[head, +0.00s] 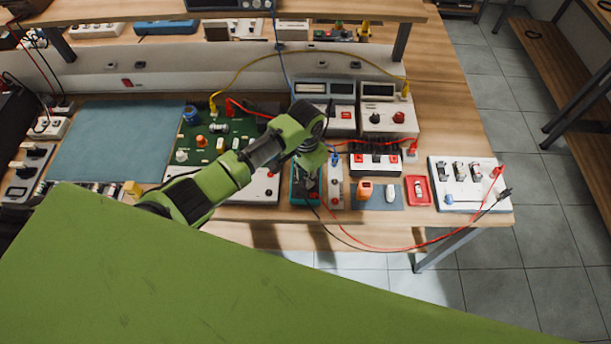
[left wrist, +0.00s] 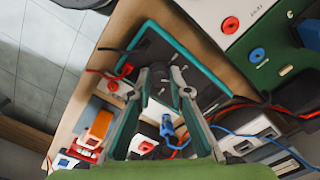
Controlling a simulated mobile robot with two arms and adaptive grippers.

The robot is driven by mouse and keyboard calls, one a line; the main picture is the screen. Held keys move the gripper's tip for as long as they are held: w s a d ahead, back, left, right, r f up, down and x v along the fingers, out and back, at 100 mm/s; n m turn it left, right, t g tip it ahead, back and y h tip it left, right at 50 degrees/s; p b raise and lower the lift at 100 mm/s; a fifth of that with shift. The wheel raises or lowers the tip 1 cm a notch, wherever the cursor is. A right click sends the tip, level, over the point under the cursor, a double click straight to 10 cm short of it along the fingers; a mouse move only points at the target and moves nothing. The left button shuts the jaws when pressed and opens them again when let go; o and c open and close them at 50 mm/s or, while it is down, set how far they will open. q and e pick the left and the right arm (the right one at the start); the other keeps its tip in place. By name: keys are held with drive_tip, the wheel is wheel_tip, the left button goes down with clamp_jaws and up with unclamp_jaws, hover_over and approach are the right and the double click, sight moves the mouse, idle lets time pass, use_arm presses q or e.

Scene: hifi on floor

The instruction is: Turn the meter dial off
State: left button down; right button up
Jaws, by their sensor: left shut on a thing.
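The meter (head: 297,193), a dark box with a teal rim, lies on the wooden bench below my left gripper (head: 308,180). In the left wrist view, the meter's dark face and teal rim (left wrist: 208,64) fill the upper middle. Both fingers of my left gripper (left wrist: 161,76) reach down to the meter face, shut on the small dark dial (left wrist: 160,73) between their tips. The dial's pointer and the markings around it are too small and dark to read. In the head view my gripper hides most of the meter. My right gripper is in neither view.
A red tray (head: 418,191) and a white switch panel (head: 466,186) are to the right. Red and black leads hang over the front edge. A blue mat (head: 115,138) is free.

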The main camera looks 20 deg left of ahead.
use_arm(q)
drive_tip(key=n, duration=0.5)
drive_tip(key=shift+d+n, duration=0.15)
drive_tip(key=shift+n, duration=0.15)
drive_tip(key=n, duration=0.5)
drive_tip(key=shift+n, duration=0.4)
drive_tip(key=c, duration=1.9)
unclamp_jaws()
drive_tip(key=shift+r, duration=0.2)
wheel_tip(320, 180, up, 12)
drive_tip(key=shift+f, duration=0.15)
